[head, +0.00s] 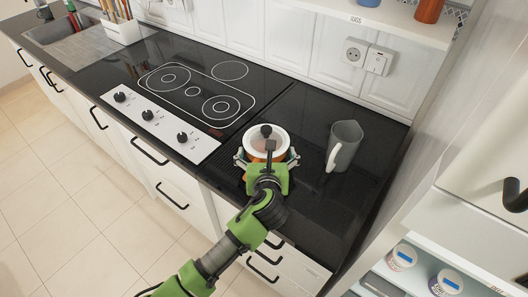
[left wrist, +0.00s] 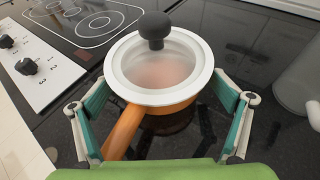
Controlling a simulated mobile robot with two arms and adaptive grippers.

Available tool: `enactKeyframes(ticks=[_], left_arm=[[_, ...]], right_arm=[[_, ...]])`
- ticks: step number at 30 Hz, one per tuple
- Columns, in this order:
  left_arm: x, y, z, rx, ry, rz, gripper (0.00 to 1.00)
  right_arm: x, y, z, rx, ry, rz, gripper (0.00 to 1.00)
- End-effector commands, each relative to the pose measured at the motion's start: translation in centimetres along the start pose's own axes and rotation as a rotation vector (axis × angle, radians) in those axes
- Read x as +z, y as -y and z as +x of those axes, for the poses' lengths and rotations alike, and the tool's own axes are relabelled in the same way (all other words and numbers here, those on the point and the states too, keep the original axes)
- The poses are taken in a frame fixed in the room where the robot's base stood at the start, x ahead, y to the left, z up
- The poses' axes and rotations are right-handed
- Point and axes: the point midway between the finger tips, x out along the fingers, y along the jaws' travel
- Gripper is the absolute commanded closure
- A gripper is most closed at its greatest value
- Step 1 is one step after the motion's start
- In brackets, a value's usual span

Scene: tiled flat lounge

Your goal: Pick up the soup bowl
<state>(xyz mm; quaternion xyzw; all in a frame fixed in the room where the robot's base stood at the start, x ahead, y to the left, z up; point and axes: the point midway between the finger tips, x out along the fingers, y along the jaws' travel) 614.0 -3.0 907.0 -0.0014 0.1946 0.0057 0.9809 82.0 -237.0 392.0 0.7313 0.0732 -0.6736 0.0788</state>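An orange pan or bowl (head: 262,157) with one handle stands on the black counter right of the cooktop. Its glass lid (left wrist: 150,90) has a white rim and a black knob. The orange side (left wrist: 160,108) and the handle (left wrist: 122,135) show in the left wrist view. No other bowl is in sight. My left gripper (head: 266,160) is open, its fingers apart on either side of the orange vessel at its near side. The left wrist view shows the gripper (left wrist: 160,100) with nothing clamped; whether a finger touches the vessel is unclear. My right gripper is not in view.
A grey jug (head: 346,146) stands right of the vessel. The cooktop (head: 200,92) with its knobs is to the left, a utensil holder (head: 121,30) and sink (head: 58,30) further left. A shelf with tubs (head: 401,257) is at lower right.

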Motion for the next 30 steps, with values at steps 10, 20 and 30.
enactKeyframes(ticks=[10,20,30], left_arm=[[0.2,0.1,-0.1,-0.001,0.004,-0.001,0.73],[0.5,0.0,-0.2,0.000,0.004,-0.001,0.73],[3.0,0.1,-1.1,-0.001,0.008,-0.002,0.73]], right_arm=[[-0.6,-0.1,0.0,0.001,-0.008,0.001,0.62],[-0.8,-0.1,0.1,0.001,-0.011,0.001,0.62],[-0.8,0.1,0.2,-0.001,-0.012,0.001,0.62]])
